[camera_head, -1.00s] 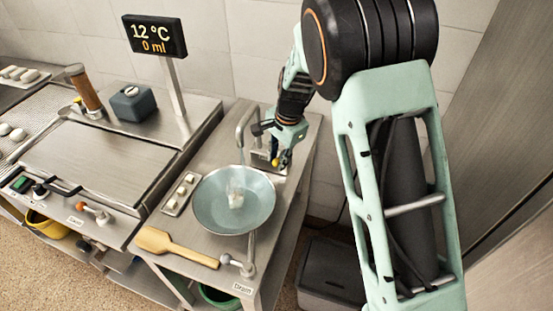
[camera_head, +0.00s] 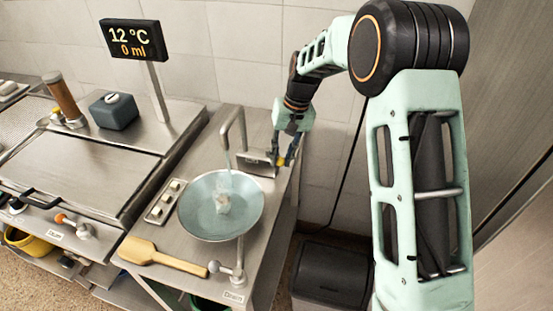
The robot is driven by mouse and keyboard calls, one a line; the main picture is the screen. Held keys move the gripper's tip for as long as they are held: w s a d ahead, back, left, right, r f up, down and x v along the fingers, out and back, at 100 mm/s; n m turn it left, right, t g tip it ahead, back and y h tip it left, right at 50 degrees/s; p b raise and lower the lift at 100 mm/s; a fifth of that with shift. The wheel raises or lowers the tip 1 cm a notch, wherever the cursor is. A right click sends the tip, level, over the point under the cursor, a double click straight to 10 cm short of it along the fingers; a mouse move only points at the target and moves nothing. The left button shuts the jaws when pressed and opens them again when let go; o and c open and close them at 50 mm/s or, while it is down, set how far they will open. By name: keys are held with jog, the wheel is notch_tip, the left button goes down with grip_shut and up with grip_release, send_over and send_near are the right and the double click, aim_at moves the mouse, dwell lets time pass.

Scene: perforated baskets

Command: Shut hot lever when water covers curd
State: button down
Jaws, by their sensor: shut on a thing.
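A wide shallow bowl (camera_head: 192,222) sits on the steel counter under a bent tap (camera_head: 240,125). A pale stream of water (camera_head: 227,160) falls from the spout into the bowl. White curd (camera_head: 222,204) lies in the bluish water near the middle; I cannot tell whether the water covers it. A small metal plate with a label (camera_head: 255,165) stands behind the bowl at the tap's base. My gripper (camera_head: 280,160) is at the plate's right end, shut on what appears to be the hot lever, which its fingers mostly hide.
A display (camera_head: 133,40) reads 12 °C and 0 ml. A wooden paddle (camera_head: 160,256), a small tray of pale pieces (camera_head: 165,202) and a drain lever (camera_head: 232,270) surround the bowl. A dark bin (camera_head: 333,275) stands on the floor at right.

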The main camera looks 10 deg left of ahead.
jog(key=shift+w+d+r+n+g+h+p, duration=0.2)
jog(key=shift+w+n, duration=0.4)
jog(key=shift+n, duration=0.5)
jog(key=shift+w+d+f+n+g+h+p, duration=0.1)
jog(key=shift+w+d+n+p, duration=0.2)
jog(key=shift+w+n, duration=0.55)
jog(key=shift+w+d+r+n+g+h+p, duration=0.1)
jog(key=shift+w+d+n+p, duration=0.2)
jog(key=shift+n, duration=1.05)
jog(key=shift+w+a, duration=0.1)
jog(key=shift+a, duration=0.05)
jog(key=c, duration=1.7)
grip_release()
jog(key=shift+f, duration=0.1)
jog(key=r, duration=0.4)
jog(key=w+d+r, duration=0.1)
jog(key=r, duration=0.6)
jog(key=shift+w+d+r, duration=0.2)
jog(key=shift+w+r, duration=0.05)
jog(key=shift+r, duration=0.15)
jog(key=shift+a, duration=0.1)
